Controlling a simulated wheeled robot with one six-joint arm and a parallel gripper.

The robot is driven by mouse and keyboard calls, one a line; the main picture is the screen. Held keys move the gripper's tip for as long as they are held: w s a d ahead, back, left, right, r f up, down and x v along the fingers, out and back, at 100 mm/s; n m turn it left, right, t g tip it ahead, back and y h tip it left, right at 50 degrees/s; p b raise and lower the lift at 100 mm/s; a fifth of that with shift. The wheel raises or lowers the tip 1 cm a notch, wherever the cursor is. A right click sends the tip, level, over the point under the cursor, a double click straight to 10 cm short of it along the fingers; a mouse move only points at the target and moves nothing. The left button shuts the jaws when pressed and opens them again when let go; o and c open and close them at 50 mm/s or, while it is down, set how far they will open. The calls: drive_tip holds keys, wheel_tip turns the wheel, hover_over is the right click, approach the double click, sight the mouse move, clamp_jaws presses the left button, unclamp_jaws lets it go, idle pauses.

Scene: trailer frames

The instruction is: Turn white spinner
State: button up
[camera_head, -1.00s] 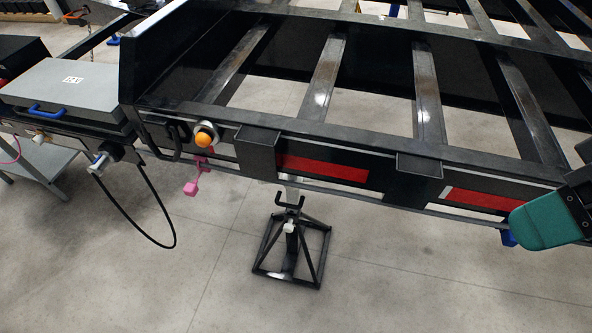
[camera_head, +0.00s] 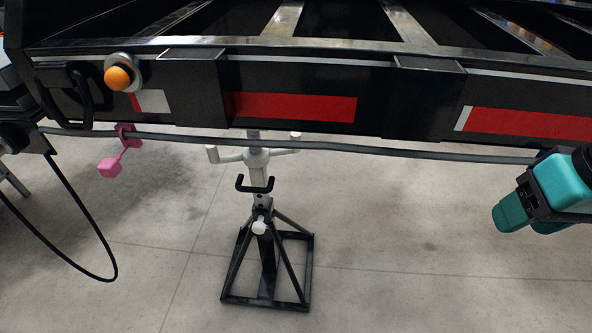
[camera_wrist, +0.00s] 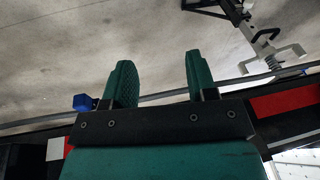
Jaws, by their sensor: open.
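The white spinner (camera_head: 257,160) shows in the head view as a pale piece with short arms, just under the trailer's front rail, above a black stand (camera_head: 264,303). Its upper part is hidden behind the rail. It also shows at the upper right of the wrist view (camera_wrist: 276,58). My gripper (camera_head: 525,222) is at the right of the head view, well right of the spinner and below the rail. In the wrist view its two green fingers (camera_wrist: 160,72) are apart, with nothing held between them.
The black trailer rail (camera_head: 400,105) with red strips spans the head view. A grey bar (camera_head: 340,147) runs beneath it. A blue block (camera_wrist: 83,102) sits near my left finger. Open floor lies below.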

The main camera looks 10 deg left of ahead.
wheel_tip(320, 180, down, 10)
drive_tip(key=w+d+b, duration=0.2)
drive_tip(key=b, duration=0.4)
drive_tip(key=n+t+y+b, duration=0.7)
drive_tip(key=n+y+b, duration=0.25)
drive_tip(key=y, duration=0.35)
approach(300, 141)
drive_tip(key=b+x, duration=0.1)
drive_tip(key=x, duration=1)
drive_tip(key=shift+a, duration=0.15)
drive_tip(key=shift+w+b, duration=0.1)
drive_tip(key=shift+b, duration=0.25)
clamp_jaws()
